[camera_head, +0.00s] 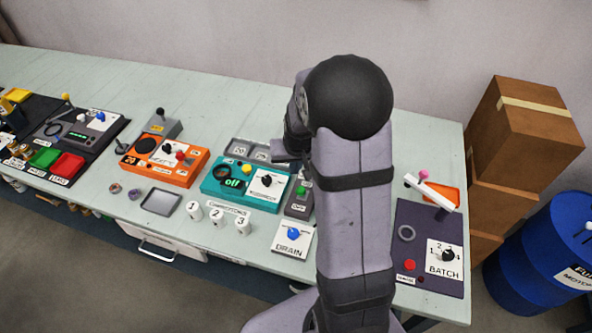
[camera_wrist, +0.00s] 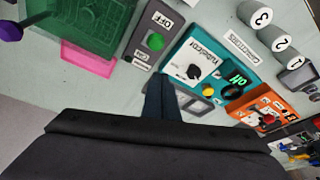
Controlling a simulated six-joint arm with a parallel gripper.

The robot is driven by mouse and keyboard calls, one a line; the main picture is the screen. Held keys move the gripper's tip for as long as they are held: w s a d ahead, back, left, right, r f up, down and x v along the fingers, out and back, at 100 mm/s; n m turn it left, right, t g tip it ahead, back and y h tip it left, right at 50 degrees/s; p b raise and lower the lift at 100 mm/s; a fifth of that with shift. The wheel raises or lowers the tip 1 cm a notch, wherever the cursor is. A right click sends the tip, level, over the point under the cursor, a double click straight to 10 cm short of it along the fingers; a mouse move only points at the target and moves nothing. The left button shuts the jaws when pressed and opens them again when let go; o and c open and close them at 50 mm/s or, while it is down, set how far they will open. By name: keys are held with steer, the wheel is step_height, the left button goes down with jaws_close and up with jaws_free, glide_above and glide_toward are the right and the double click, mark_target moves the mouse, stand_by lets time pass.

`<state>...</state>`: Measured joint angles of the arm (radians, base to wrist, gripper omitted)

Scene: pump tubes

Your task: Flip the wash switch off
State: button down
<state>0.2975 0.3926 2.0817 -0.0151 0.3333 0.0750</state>
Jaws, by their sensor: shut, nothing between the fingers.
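No label in view can be read as "wash". A small grey switch box with a green round part (camera_wrist: 150,42) and an OFF label lies ahead of my gripper in the wrist view. In the head view this grey box (camera_head: 300,197) stands right of the teal panel, partly hidden by my arm. My gripper (camera_wrist: 160,82) is shut and empty, its fingertips close to the gap between the grey box and the teal panel (camera_wrist: 222,52). Contact cannot be told. In the head view my arm hides most of the gripper.
The teal panel has a black knob, a yellow button and a green display. The orange panel (camera_head: 165,160) is further left. Numbered white cylinders (camera_head: 217,216) and a DRAIN plate (camera_head: 292,238) lie in front. A dark BATCH panel (camera_head: 430,244) stands right of my arm.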

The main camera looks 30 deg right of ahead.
steer(key=s+a+r+b, duration=0.1)
steer(key=s+a+r, duration=0.1)
steer(key=s+r, duration=0.2)
steer(key=shift+a+r, duration=0.35)
steer(key=shift+r, duration=0.15)
stand_by(0.3)
steer(key=s+a+f+n+g+y, duration=0.1)
steer(key=s+a+f+n+g, duration=0.1)
steer(key=s+a, duration=0.45)
steer(key=s+a+f+n+g, duration=0.15)
steer(key=s+a, duration=0.25)
steer(key=s, duration=0.6)
steer(key=s+a+f+n+b, duration=0.1)
steer(key=a+f+b, duration=0.3)
steer(key=f+b, duration=1)
steer(key=s+a+f+n+b, duration=0.15)
steer(key=a+f+b, duration=0.25)
steer(key=f+b, duration=1.05)
steer(key=w+d+f+b, duration=0.1)
steer(key=d+f+b, duration=0.1)
steer(key=f+b, duration=0.9)
steer(key=d+f+m+b, duration=0.1)
steer(key=d+f+b, duration=0.2)
steer(key=f+b, duration=0.8)
steer(key=w+d+f+b, duration=0.1)
steer(key=d+f+b, duration=0.2)
steer(key=f+b, duration=0.9)
steer(key=shift+w+m+b, duration=0.35)
steer(key=shift+m+b, duration=0.05)
steer(key=shift+b, duration=0.05)
